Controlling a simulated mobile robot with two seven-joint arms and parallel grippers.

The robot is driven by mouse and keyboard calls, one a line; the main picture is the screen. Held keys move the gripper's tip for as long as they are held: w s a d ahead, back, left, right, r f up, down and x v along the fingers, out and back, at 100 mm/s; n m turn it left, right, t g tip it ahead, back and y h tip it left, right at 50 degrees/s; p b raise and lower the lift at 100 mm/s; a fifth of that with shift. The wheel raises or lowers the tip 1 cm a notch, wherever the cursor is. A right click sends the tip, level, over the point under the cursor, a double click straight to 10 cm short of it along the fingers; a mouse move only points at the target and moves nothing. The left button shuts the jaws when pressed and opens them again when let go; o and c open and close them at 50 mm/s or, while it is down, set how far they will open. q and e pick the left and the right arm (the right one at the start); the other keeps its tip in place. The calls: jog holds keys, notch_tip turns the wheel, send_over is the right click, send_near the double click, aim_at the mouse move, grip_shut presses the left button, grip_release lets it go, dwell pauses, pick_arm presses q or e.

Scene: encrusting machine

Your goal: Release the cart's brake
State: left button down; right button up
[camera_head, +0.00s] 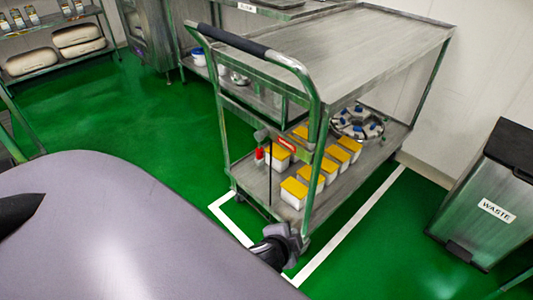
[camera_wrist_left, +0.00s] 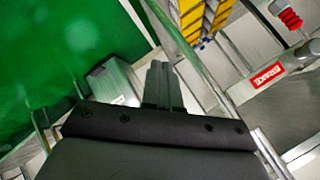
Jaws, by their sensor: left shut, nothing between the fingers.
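The metal cart (camera_head: 385,38) stands on the green floor with its dark-gripped push handle (camera_head: 240,43) toward me. A red-knobbed brake lever (camera_head: 259,156) hangs on its handle side, left of a small red label (camera_head: 286,144). In the left wrist view the red knob (camera_wrist_left: 291,19) and the label reading BRAKE (camera_wrist_left: 267,76) are at the upper right. My left gripper (camera_wrist_left: 160,82) is shut and empty, apart from the knob and to its left in that view. A dark part, probably of my arm, shows by the cart's near lower corner in the head view. My right gripper is not visible.
Several yellow-lidded tubs (camera_head: 294,188) and a round metal part (camera_head: 357,122) sit on the cart's lower shelf. White floor lines (camera_head: 350,226) run around the cart. A waste bin (camera_head: 485,200) stands at right. Green floor (camera_head: 130,120) is clear left of the cart.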

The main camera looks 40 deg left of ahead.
pick_arm(q)
jog(key=w+a+t+y+b, duration=0.2)
jog(key=w+a+y+b, duration=0.7)
jog(key=b, duration=0.7)
jog(key=r+y, duration=0.1)
jog(key=y, duration=0.1)
jog(key=shift+w+a+y, duration=0.15)
jog(key=shift+a+y, duration=0.05)
jog(key=shift+y, duration=0.1)
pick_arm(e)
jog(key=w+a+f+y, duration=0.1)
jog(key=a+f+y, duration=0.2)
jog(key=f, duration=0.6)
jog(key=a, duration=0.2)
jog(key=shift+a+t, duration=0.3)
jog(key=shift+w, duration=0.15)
